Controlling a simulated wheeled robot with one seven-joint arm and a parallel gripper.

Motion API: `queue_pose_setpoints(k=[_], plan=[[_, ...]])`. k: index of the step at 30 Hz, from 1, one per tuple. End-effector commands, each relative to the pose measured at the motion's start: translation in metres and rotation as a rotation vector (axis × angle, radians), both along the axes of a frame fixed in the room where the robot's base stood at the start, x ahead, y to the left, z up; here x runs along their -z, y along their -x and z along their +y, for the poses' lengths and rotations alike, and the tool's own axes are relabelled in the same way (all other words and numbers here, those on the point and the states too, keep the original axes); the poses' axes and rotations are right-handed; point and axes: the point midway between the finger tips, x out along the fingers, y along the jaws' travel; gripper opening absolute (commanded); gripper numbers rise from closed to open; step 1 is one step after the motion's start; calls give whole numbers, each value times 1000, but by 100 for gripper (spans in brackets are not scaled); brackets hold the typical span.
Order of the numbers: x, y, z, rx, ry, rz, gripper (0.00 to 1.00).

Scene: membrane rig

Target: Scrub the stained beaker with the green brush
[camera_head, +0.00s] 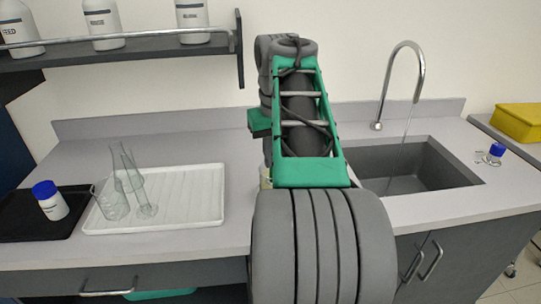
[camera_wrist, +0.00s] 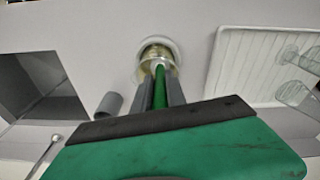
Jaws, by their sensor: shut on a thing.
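In the wrist view my gripper (camera_wrist: 160,97) is shut on the green brush (camera_wrist: 160,82), whose handle shows between the two grey fingers. The brush points at the stained beaker (camera_wrist: 154,50), a clear round vessel with a yellowish-brown tint, and its far end overlaps the beaker's mouth. I cannot tell how deep the brush reaches. The beaker stands on the counter between sink and tray. In the head view my arm hides the gripper and brush; only a small yellowish edge of the beaker (camera_head: 265,178) shows left of the arm.
A white ribbed tray (camera_head: 200,200) holds clear glassware (camera_head: 113,203) on the left. A black mat (camera_head: 20,222) with a blue-capped bottle (camera_head: 50,200) lies farther left. The sink (camera_head: 430,165) with a tall tap (camera_head: 420,70) is right. A short grey cylinder (camera_wrist: 109,104) stands near the fingers.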

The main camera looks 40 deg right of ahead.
Motion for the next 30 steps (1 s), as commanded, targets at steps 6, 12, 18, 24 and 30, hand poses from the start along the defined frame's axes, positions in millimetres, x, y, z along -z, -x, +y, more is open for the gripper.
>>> queue_pose_setpoints(k=[6,12,18,24,30], plan=[[-1,2,-8,0,0,-1,0],[0,2,-8,0,0,-1,0],[-1,6,-7,1,1,-2,0],[-1,12,-6,0,0,-1,0],[-1,18,-4,0,1,-2,0]])
